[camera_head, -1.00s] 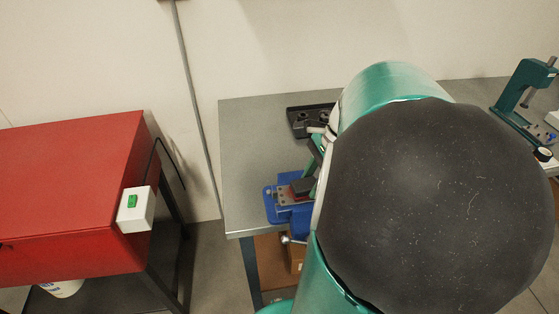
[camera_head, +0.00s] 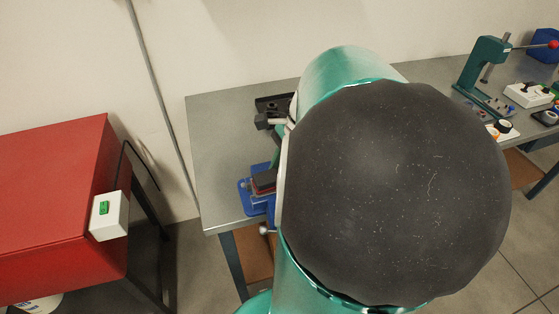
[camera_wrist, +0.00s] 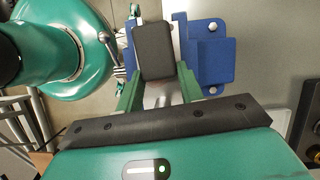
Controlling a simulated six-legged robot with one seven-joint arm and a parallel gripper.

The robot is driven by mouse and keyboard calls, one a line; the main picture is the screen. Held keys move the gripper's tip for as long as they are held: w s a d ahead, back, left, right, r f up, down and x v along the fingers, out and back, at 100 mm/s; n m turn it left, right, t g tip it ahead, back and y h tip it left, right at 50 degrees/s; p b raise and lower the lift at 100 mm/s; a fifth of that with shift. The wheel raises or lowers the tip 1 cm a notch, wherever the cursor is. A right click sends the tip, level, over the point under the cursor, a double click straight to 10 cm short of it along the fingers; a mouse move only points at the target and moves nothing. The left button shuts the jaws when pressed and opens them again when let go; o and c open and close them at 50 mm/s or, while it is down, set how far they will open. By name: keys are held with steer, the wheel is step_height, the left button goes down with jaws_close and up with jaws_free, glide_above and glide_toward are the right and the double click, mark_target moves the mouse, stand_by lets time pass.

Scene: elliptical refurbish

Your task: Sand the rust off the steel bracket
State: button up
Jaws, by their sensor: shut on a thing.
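My gripper (camera_wrist: 157,72) shows in the wrist view with its green fingers on both sides of a dark grey sanding block (camera_wrist: 153,48), shut on it. In the head view the block (camera_head: 265,179) lies over a reddish-brown piece, the steel bracket (camera_head: 262,190), at the blue vise (camera_head: 244,198). The blue vise (camera_wrist: 212,62) also shows to the right of the block in the wrist view. The block hides much of the bracket, so its rust cannot be judged. My arm covers the gripper in the head view.
The grey bench (camera_head: 215,150) has a black tray (camera_head: 270,103) behind the vise. A red cabinet (camera_head: 50,190) with a white switch box (camera_head: 108,216) stands left, across a floor gap. A green press (camera_head: 484,68) and small parts stand at the bench's right.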

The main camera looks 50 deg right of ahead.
mark_target(262, 177)
steer(key=shift+w+a+f, duration=0.1)
steer(key=shift+w+a, duration=0.5)
steer(key=shift+a, duration=0.35)
steer(key=shift+w+a, duration=0.6)
steer(key=shift+a, duration=0.3)
steer(key=shift+d+r, duration=0.1)
steer(key=shift+r, duration=3)
steer(key=shift+r, duration=1.45)
